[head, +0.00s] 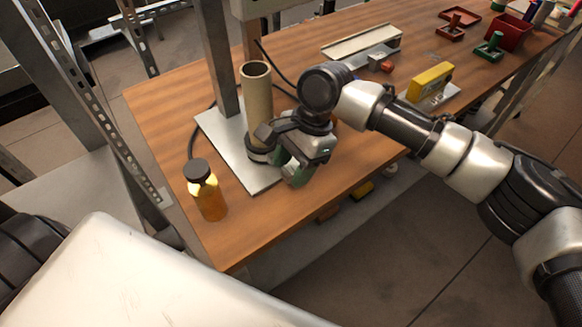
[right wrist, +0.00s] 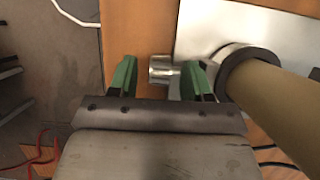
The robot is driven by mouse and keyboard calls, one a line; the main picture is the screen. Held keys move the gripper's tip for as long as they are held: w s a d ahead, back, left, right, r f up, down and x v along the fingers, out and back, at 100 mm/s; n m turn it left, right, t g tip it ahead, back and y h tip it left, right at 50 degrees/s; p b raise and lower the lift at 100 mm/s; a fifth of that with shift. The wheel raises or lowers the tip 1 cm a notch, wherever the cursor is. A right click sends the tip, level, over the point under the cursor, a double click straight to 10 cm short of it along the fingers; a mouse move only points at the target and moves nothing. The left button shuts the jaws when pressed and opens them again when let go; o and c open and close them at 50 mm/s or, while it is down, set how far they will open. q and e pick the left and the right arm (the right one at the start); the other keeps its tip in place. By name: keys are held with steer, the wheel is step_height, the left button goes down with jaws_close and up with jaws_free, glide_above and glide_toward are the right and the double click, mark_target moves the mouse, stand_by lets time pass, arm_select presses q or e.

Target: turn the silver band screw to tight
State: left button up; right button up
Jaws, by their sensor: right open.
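A tan pipe (head: 257,95) stands upright on a grey metal plate (head: 215,135) on the wooden bench. A dark band (head: 258,155) circles its lower part and also shows in the right wrist view (right wrist: 236,62). The silver band screw (right wrist: 162,69) sticks out from the band's side. My right gripper (head: 290,168) is beside the pipe's lower end, with its green fingers pointing down toward the bench. In the right wrist view the gripper (right wrist: 160,80) is open and the screw shows between its fingertips, nearer one finger. Contact cannot be told. My left gripper is out of view.
An amber bottle (head: 208,190) with a dark cap stands near the bench's left edge. A metal post (head: 219,60) rises behind the pipe. A yellow block (head: 430,82), a metal channel (head: 362,44) and red trays (head: 508,32) lie farther back.

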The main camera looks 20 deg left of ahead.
steer(key=shift+s+a+f, duration=0.1)
steer(key=shift+s+f, duration=0.1)
steer(key=shift+f, duration=0.35)
jaws_close()
steer(key=shift+r+p, duration=0.2)
steer(key=shift+p, duration=0.35)
steer(key=g+y+p, duration=0.1)
steer(key=g+p, duration=0.2)
steer(key=p, duration=0.2)
steer(key=shift+w+y, duration=0.15)
steer(key=shift+y, duration=0.25)
steer(key=shift+w+f+g+y+p, duration=0.1)
steer(key=shift+g+y+p, duration=0.2)
steer(key=shift+g+p, duration=0.45)
steer(key=shift+w+f+g+y, duration=0.15)
steer(key=shift+g+y, duration=0.35)
steer(key=shift+g, duration=0.25)
steer(key=shift+d, duration=0.2)
